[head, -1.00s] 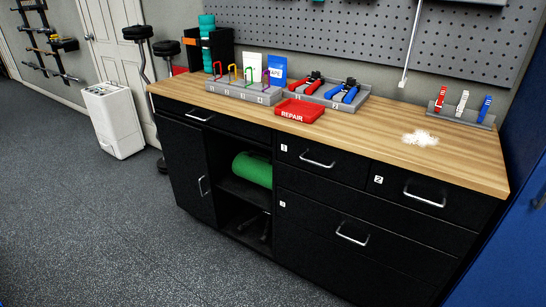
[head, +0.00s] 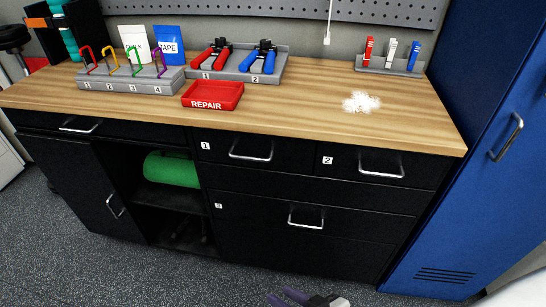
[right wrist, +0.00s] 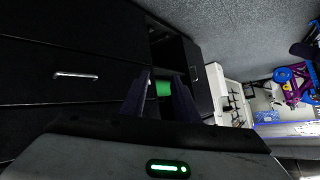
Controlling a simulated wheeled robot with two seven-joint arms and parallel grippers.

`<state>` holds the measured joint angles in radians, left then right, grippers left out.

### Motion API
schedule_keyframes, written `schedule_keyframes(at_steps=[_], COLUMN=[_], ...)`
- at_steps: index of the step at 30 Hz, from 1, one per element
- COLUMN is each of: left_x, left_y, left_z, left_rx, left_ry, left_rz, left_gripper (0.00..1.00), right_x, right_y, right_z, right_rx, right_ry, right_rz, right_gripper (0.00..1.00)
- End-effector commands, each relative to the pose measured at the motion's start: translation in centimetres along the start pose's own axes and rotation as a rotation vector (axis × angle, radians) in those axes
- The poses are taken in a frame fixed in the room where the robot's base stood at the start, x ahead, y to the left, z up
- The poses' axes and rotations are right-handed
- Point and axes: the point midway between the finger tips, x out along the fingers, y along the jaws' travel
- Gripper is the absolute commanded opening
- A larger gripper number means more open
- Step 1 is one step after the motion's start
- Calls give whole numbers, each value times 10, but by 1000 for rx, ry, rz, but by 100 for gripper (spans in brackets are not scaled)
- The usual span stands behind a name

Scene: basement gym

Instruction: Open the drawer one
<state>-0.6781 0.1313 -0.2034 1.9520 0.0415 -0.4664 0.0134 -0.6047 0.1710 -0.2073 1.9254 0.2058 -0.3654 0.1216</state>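Drawer one is a black drawer front (head: 222,146) with a white "1" label and a silver bar handle (head: 250,154). It is shut, under the wooden counter at the middle of the head view. My right gripper (head: 305,299) shows only in part at the bottom edge of the head view, low in front of the cabinet and apart from the handle. In the right wrist view, the two fingers of my right gripper (right wrist: 160,85) stand apart with nothing held between them. A silver handle (right wrist: 76,75) shows at left there; I cannot tell which drawer's. My left gripper is out of view.
Drawer two (head: 342,161) is right of drawer one, drawer three (head: 255,217) below; both are shut. An open shelf with a green roll (head: 172,169) is at left. A blue locker (head: 455,200) stands at right. The counter (head: 300,112) holds a red tray (head: 212,94) and racks.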

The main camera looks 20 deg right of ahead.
Motion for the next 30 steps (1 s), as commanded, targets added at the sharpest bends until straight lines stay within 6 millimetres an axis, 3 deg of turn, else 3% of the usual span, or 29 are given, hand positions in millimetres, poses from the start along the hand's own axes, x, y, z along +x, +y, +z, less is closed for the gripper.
schedule_keyframes(at_steps=[1,4,9,12,19,30], left_x=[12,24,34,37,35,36], left_y=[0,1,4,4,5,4], left_z=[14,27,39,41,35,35], left_rx=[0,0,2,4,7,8], left_ry=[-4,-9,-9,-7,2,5], left_rz=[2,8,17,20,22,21], left_gripper=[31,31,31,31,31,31], right_x=[21,42,48,43,46,93], right_y=[1,2,21,34,42,34], right_z=[-23,-89,-187,-222,-256,-301], right_rx=[100,373,798,966,1083,1080], right_ry=[88,269,500,577,623,620], right_rz=[-47,-171,-383,-470,-532,-532], right_gripper=[28,28,28,28,28,28])
